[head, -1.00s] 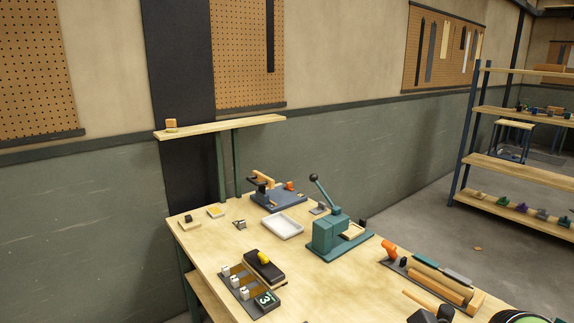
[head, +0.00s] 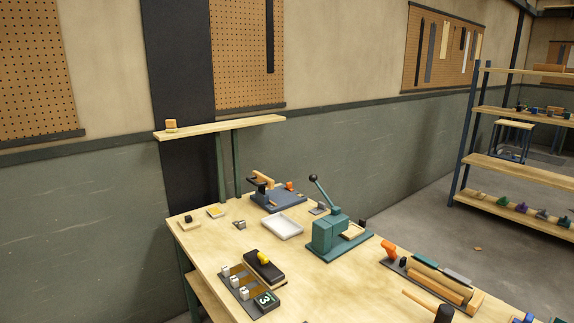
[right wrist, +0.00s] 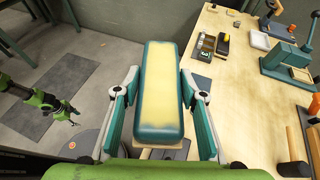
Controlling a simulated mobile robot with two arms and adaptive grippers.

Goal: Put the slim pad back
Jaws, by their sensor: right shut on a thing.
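In the right wrist view a long padded block (right wrist: 161,85) with teal sides and a worn yellow top is held between the fingers of my right gripper (right wrist: 160,100). A strip of wood shows at its near end. It covers part of the table edge and floor. I cannot tell for sure that it is the slim pad. My right gripper is not in the head view. A green arm with a dark jaw (right wrist: 70,115), apparently my left gripper, is over the floor at the left of the right wrist view; its opening is unclear.
The wooden table (head: 330,275) holds a dark rack (head: 400,265) with long pieces, a mallet (head: 443,312), a teal press (head: 330,232), a white tray (head: 283,227) and a grey base with several small blocks (head: 240,287). The table's middle front is clear.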

